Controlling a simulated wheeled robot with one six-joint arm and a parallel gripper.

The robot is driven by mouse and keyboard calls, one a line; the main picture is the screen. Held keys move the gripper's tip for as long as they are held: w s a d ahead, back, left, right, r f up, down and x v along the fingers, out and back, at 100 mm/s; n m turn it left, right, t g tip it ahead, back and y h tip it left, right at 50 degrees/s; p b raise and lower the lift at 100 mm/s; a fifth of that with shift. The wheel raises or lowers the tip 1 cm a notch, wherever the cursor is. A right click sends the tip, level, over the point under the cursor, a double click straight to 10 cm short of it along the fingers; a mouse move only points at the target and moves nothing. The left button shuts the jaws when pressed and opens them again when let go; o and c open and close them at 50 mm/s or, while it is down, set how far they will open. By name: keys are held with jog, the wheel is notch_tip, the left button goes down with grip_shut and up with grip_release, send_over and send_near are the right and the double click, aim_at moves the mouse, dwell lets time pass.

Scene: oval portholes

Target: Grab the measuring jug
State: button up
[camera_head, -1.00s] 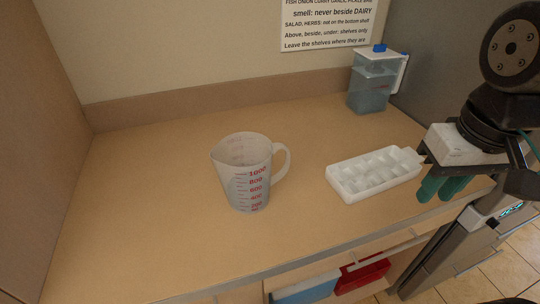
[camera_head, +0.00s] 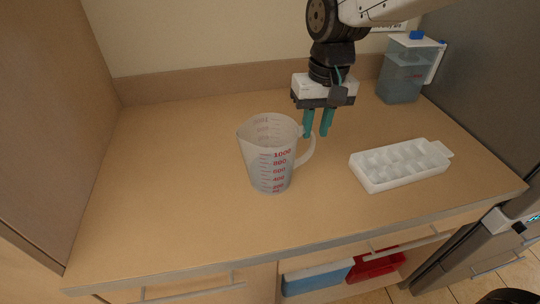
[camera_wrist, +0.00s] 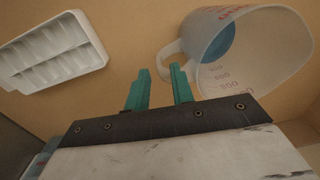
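The measuring jug (camera_head: 268,160) is translucent white with red markings. It stands upright on the wooden counter, its handle to the right. My gripper (camera_head: 318,134) points down just behind and right of the jug, with its teal fingers close to the handle. In the wrist view my gripper (camera_wrist: 158,76) shows its two fingers spread apart with nothing between them. The handle of the jug (camera_wrist: 250,50) is beside the right finger there; I cannot tell whether they touch. In the head view the near finger partly overlaps the handle's top.
A white ice cube tray (camera_head: 400,166) lies right of the jug, also in the wrist view (camera_wrist: 52,48). A clear container with a blue cap (camera_head: 408,70) stands at the back right. The counter's left side (camera_head: 165,170) is clear. Below are drawers with blue and red items.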

aim_at(310, 155)
jog(key=f, duration=0.5)
jog(key=shift+a+f, duration=0.1)
jog(key=shift+a, duration=0.1)
grip_shut()
jog(key=shift+r, duration=0.2)
